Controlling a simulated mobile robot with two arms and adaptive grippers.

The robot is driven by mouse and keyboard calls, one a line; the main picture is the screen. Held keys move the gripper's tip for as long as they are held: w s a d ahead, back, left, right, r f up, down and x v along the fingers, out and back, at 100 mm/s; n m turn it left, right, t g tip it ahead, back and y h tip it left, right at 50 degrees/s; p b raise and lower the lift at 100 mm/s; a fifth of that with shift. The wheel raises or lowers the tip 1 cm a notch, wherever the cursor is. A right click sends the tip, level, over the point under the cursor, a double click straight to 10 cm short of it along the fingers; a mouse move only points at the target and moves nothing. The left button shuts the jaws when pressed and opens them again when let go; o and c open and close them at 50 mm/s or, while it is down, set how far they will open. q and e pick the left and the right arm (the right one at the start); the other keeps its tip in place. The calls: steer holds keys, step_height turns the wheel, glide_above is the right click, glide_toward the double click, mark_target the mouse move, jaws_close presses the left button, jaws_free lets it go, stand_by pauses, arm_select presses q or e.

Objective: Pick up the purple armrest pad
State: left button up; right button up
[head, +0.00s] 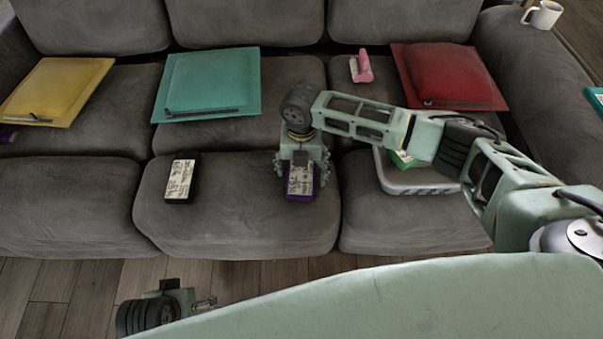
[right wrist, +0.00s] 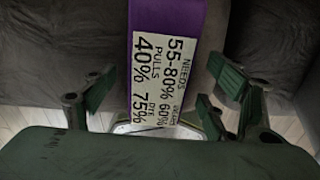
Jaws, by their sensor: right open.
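The purple armrest pad (head: 303,196) lies on the middle seat of the grey sofa, with a white printed label on top. Its far part is hidden by my right gripper (head: 301,172), which points down over it with fingers spread to both sides. In the right wrist view the pad's purple end (right wrist: 165,18) and label show between the open fingers of the right gripper (right wrist: 168,95). I cannot tell whether the fingers touch the pad. My left gripper (head: 203,302) is low at the front left, over the wooden floor, away from the sofa; its opening is unclear.
A black labelled block (head: 180,180) lies left of the pad. A grey tray (head: 408,187) with something green stands right, partly behind my right arm. Yellow (head: 62,88), teal (head: 208,82) and red (head: 450,75) cushions, a pink object (head: 361,68) and a white mug (head: 546,14) are farther back.

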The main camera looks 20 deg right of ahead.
steer(key=c, duration=1.3)
steer(key=shift+o, duration=0.2)
steer(key=shift+r, duration=0.1)
